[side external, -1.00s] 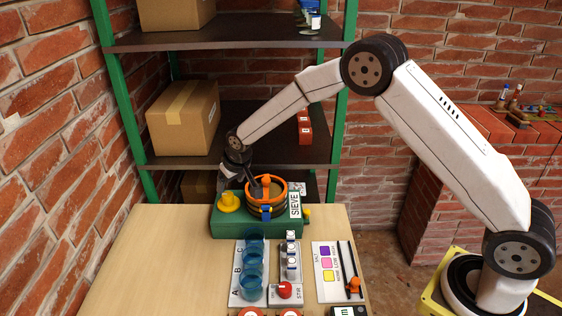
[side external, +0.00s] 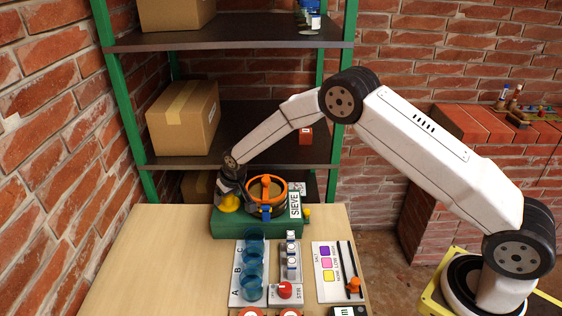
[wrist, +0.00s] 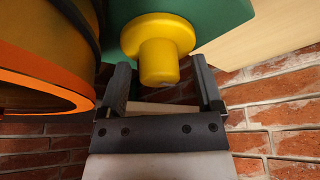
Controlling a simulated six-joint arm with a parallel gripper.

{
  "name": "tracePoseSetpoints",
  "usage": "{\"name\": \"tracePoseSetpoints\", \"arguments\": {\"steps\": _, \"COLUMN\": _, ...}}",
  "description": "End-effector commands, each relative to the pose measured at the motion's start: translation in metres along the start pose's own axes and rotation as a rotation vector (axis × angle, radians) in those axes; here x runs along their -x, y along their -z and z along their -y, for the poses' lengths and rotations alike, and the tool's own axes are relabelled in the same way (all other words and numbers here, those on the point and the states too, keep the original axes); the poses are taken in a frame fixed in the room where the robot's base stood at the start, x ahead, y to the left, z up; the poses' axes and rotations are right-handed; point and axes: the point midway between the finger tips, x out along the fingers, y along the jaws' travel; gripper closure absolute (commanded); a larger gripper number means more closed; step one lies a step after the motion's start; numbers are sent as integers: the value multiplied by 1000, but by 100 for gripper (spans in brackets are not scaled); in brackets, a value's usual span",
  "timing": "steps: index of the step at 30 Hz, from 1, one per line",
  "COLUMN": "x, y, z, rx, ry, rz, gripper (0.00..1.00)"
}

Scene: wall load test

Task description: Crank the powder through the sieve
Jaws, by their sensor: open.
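The sieve unit has a green base (side external: 258,226) with a white SIEVE label (side external: 295,204). A round orange-rimmed sieve (side external: 280,206) with an orange bar across it sits on top. A yellow knob (side external: 229,204) stands on the base left of the sieve. My gripper (side external: 229,194) is at this knob from above, partly covering it in the side view. In the wrist view, my gripper (wrist: 160,72) is open, its two fingers apart with the yellow knob (wrist: 158,48) between them near the tips. I cannot tell whether either finger touches it. Powder is not clearly visible.
Blue cups (side external: 252,266) on a lettered strip, a red STIR knob (side external: 285,290) and a colored label card (side external: 328,272) lie nearer on the table. A shelf (side external: 240,165) with a cardboard box (side external: 183,117) stands behind. The table's left part (side external: 165,260) is clear.

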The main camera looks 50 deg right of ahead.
Motion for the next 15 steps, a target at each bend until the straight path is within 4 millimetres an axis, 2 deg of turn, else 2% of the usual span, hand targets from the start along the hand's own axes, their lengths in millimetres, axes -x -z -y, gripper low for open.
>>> {"name": "tracePoseSetpoints", "arguments": {"steps": 4, "x": 0, "y": 0, "z": 0, "rx": 0, "ry": 0, "rz": 0, "gripper": 16}}
{"name": "tracePoseSetpoints", "arguments": {"steps": 5, "x": 0, "y": 0, "z": 0, "rx": 0, "ry": 0, "rz": 0, "gripper": 22}}
{"name": "tracePoseSetpoints", "arguments": {"steps": 12, "x": 0, "y": -1, "z": 0, "rx": 1, "ry": 0, "rz": 1, "gripper": 98}}
{"name": "tracePoseSetpoints", "arguments": {"steps": 15, "x": 0, "y": -1, "z": 0, "rx": 0, "ry": 0, "rz": 2, "gripper": 100}}
